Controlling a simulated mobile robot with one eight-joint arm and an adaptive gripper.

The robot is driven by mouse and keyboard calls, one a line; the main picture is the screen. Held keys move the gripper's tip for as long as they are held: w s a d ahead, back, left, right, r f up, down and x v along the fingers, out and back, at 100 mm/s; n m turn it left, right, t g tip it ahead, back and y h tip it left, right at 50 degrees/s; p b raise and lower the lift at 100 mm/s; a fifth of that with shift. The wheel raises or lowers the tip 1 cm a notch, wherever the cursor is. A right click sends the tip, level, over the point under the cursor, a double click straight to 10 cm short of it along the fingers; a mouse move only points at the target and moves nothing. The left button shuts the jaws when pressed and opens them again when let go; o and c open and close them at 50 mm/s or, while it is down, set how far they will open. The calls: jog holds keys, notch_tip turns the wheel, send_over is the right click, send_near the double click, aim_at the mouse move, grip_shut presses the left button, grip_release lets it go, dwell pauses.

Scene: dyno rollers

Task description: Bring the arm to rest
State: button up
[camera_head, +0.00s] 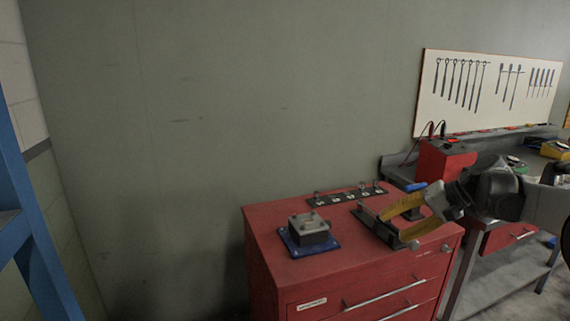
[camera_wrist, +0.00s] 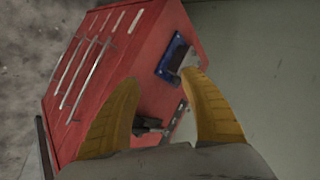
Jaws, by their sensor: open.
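My gripper (camera_head: 394,224) has two curved yellow fingers and hangs over the right part of the red tool cabinet (camera_head: 262,216), reaching in from the right. In the wrist view my gripper (camera_wrist: 158,82) shows its fingers spread apart, with no object held between them. A dark plate-like fixture (camera_head: 370,220) lies on the cabinet top beneath the fingers and is partly hidden by them. I cannot tell whether the fingers touch it.
A metal block on a blue base (camera_head: 318,240) stands at the cabinet's front left. A dark strip with several pegs (camera_head: 345,196) lies along the back. A red box (camera_head: 445,160) with cables sits on the workbench at right. A blue frame (camera_head: 30,225) stands far left.

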jog(key=s+a+f+n+h, duration=0.1)
jog(key=s+a+h, duration=0.3)
jog(key=s, duration=0.7)
jog(key=s+a+f+n+h, duration=0.1)
jog(key=s+a+h, duration=0.1)
jog(key=s+a, duration=0.6)
jog(key=s+d+f+n+t+h, duration=0.1)
jog(key=s+f, duration=0.4)
jog(key=s, duration=0.5)
jog(key=shift+s+d+n+t+h, duration=0.2)
jog(key=shift+d+n+t+h, duration=0.25)
jog(key=shift+d+t, duration=0.2)
